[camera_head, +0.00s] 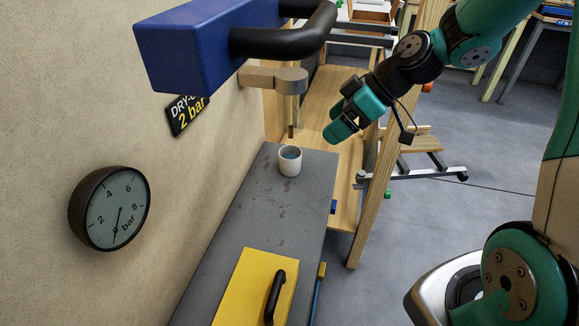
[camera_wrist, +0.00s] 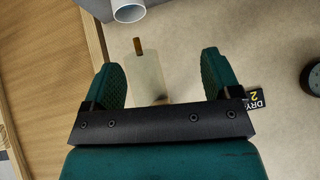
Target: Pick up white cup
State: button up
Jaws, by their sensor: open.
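The white cup (camera_head: 290,161) stands upright at the far end of the grey bench top (camera_head: 262,215) in the head view, with something bluish inside. In the wrist view the white cup (camera_wrist: 128,10) shows at the top edge, partly cut off, beyond the fingertips. My gripper (camera_head: 340,130) is up and to the right of the cup in the head view, apart from it. In the wrist view my gripper (camera_wrist: 162,72) has its two green fingers spread with nothing held between them.
A wooden bracket (camera_head: 275,78) juts from the wall above the cup, beneath a blue box with a black pipe (camera_head: 205,40). A wooden post (camera_head: 385,170) stands right of the bench. A yellow block (camera_head: 245,285) with a black handle lies nearer. The bench middle is clear.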

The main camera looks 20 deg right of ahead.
aim_at(293, 161)
jog(key=w+d+f+t, duration=0.1)
jog(key=w+d+f, duration=0.2)
jog(key=d+f, duration=0.1)
jog(key=shift+n, duration=0.3)
jog(key=x, duration=0.5)
jog(key=p+x, duration=0.1)
jog(key=x, duration=0.4)
jog(key=shift+w+a, duration=0.1)
jog(key=shift+a, duration=0.3)
jog(key=p+x, duration=0.1)
jog(key=x, duration=0.4)
jog(key=shift+a+f, duration=0.25)
jog(key=shift+a, duration=0.05)
jog(key=c, duration=1.1)
